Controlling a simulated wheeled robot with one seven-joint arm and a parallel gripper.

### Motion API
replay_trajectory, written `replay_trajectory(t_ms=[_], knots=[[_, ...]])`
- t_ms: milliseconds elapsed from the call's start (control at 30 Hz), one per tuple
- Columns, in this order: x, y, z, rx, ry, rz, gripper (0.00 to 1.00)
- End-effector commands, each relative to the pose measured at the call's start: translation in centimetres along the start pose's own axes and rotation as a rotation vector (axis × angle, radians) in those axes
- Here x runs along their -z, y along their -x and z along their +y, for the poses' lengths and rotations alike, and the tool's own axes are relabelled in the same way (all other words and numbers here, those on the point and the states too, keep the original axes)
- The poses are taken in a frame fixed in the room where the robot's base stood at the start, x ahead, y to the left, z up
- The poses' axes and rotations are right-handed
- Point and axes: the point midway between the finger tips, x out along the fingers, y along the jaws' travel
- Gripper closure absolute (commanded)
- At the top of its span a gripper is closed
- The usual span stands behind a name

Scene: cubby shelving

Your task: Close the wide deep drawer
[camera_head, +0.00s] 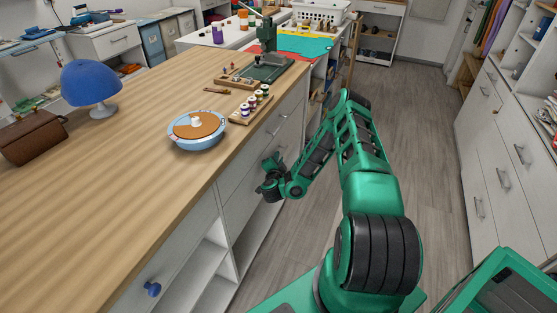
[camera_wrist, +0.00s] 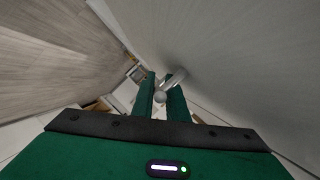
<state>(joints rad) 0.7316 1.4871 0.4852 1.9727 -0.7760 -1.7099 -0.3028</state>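The counter's front has a wide, tall drawer front (camera_head: 240,204) below a shallower drawer. It appears nearly flush with the cabinet, but I cannot tell whether a small gap remains. My gripper (camera_head: 269,186) is at this front, beside its handle area, and hides the handle in the head view. In the wrist view, my gripper (camera_wrist: 160,93) has its two green fingers apart. A metal handle (camera_wrist: 175,77) lies at the fingertips, partly between them. The pale drawer front (camera_wrist: 235,55) fills the right side. I cannot tell whether the fingers touch the handle.
Above is a shallower drawer with a metal handle (camera_head: 277,127). Floor (camera_head: 400,110) is free to the right.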

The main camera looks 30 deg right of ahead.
Motion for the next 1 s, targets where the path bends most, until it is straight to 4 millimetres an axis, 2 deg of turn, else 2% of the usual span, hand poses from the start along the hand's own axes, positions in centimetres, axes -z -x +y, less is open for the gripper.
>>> replay_trajectory(t_ms=[33, 133, 400, 600, 767, 1000], knots=[[-0.6, 0.5, -0.6, 0.007, -0.003, -0.013, 0.83], [-0.7, 1.9, -0.7, 0.007, -0.002, -0.016, 0.83], [-0.6, 6.9, -0.4, 0.002, 0.0, -0.012, 0.83], [-0.4, 9.6, -0.2, -0.001, -0.001, -0.008, 0.83], [-0.3, 10.5, -0.1, -0.002, -0.001, -0.005, 0.83], [-0.2, 10.6, -0.1, -0.002, -0.001, -0.003, 0.83]])
